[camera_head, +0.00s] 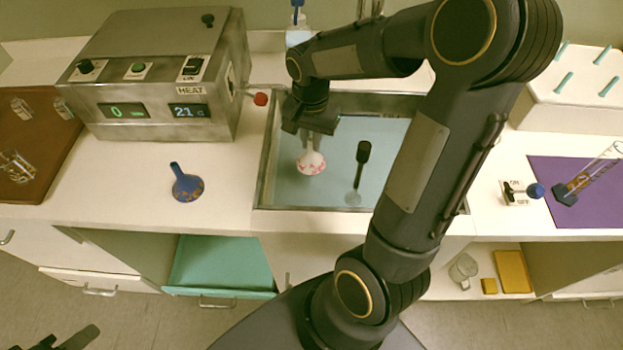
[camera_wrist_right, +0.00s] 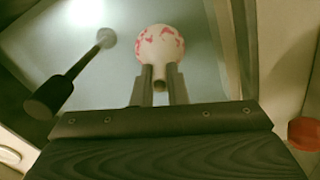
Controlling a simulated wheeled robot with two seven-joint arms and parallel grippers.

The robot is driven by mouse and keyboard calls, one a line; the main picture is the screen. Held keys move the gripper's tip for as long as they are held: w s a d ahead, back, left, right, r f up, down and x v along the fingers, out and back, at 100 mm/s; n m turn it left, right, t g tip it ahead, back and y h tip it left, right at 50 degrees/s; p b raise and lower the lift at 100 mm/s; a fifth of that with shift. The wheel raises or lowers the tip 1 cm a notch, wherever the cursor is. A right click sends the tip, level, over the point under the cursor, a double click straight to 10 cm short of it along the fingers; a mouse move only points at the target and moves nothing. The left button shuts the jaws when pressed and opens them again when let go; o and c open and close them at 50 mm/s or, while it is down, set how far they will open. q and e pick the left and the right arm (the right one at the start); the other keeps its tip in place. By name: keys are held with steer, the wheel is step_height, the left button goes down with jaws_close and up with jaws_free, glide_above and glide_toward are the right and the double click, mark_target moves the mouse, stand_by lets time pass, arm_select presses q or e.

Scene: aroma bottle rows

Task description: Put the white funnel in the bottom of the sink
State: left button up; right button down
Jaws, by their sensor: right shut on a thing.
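The white funnel (camera_head: 311,163), with pink-red stains, is over the blue-grey sink floor (camera_head: 325,190), in the left part of the sink. My right gripper (camera_head: 316,142) reaches down into the sink and is shut on the funnel's narrow stem. In the right wrist view the funnel (camera_wrist_right: 160,46) shows beyond the two fingertips (camera_wrist_right: 160,80), its wide end facing away. I cannot tell whether it touches the sink floor. Dark parts of my left gripper (camera_head: 75,340) show at the lower left edge; its jaw state is unclear.
A blue funnel (camera_head: 186,184) sits on the counter to the left. A heater box (camera_head: 160,75) stands behind it, its red knob (camera_head: 261,99) near the sink's left rim.

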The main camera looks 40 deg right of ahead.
step_height(320, 180, down, 12)
steer(key=shift+r+b, duration=0.15)
steer(key=shift+b, duration=0.2)
steer(key=shift+f, duration=0.25)
steer(key=c, duration=1.4)
jaws_free()
steer(key=shift+r, duration=0.1)
steer(key=shift+c, duration=0.2)
step_height(320, 180, up, 12)
steer(key=shift+r+p, duration=0.1)
steer(key=shift+p, duration=0.35)
steer(key=s+a+r+n+t+y, duration=0.2)
steer(key=s+a+r+n, duration=0.1)
steer(key=s+a+n, duration=0.2)
steer(key=s+a+r+n+t+y, duration=0.1)
steer(key=s+a+r+n+t, duration=0.2)
steer(key=s, duration=0.6)
steer(key=a+r+n, duration=0.1)
steer(key=a+n, duration=0.1)
steer(key=a, duration=0.1)
steer(key=shift+s+a+r+t+y, duration=0.2)
steer(key=shift+a+t+y, duration=0.1)
steer(key=shift+y, duration=0.1)
